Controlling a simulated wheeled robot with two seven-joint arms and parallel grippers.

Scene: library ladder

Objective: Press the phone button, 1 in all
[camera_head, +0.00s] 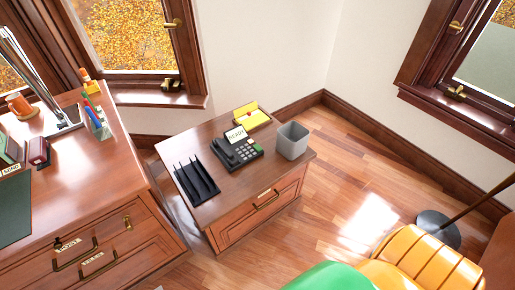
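A dark desk phone (244,151) sits on top of a small wooden cabinet (222,203) in the middle of the head view. Its handset (223,153) lies along the left side. A tilted light screen (235,134) at its back appears to read "READY". Small keys show on its front, with a green button (258,147) at the right edge. The keys are too small to tell apart. Neither of my grippers is in view, and nothing touches the phone.
A black slotted rack (196,181) stands left of the phone, a grey bin (292,141) right, and a yellow notepad (251,116) behind. A large desk (90,185) stands left. Green (329,277) and yellow ribbed (425,262) shapes fill the lower right. Floor right of the cabinet is clear.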

